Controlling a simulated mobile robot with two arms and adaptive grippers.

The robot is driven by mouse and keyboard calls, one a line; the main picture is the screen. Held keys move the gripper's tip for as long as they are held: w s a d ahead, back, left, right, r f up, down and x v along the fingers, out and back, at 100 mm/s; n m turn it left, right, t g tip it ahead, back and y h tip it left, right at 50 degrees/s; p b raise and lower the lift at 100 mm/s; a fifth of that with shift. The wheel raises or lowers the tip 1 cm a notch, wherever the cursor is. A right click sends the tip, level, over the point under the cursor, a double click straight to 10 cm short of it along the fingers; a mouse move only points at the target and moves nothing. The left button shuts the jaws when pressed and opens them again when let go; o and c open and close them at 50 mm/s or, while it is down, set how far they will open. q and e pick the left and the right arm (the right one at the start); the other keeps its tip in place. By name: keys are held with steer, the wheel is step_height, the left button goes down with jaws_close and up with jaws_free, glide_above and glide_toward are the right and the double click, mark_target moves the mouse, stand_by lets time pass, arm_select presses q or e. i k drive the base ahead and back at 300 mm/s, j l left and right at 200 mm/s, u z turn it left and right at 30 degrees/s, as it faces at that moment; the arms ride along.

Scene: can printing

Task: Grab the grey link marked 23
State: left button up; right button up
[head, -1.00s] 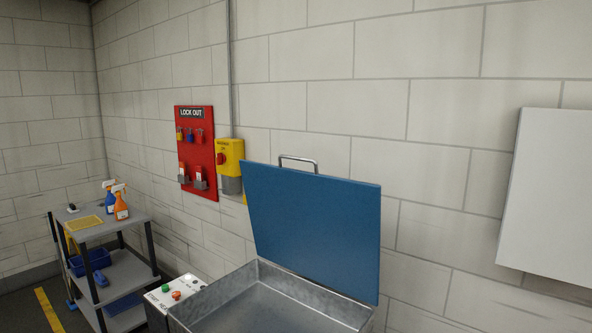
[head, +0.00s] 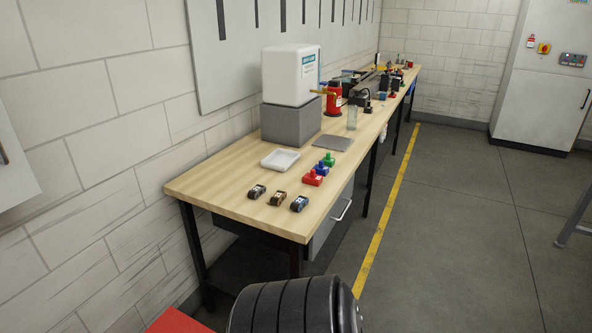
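Three small dark links or blocks lie in a row at the near end of the wooden workbench (head: 225,190): a left one (head: 257,191), a middle brownish one (head: 277,199) and a right grey-blue one (head: 299,204). Pale marks show on them, but they are too small to read, so I cannot tell which is marked 23. Neither of my grippers is in view.
Red (head: 313,178), blue and green stamp-like pieces stand behind the links. A white tray (head: 280,159), a flat grey plate (head: 333,142) and a white box (head: 290,75) on a grey block are farther back. Open floor lies right of the bench.

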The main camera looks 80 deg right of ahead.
mark_target(257, 191)
steer(key=z, duration=2.2)
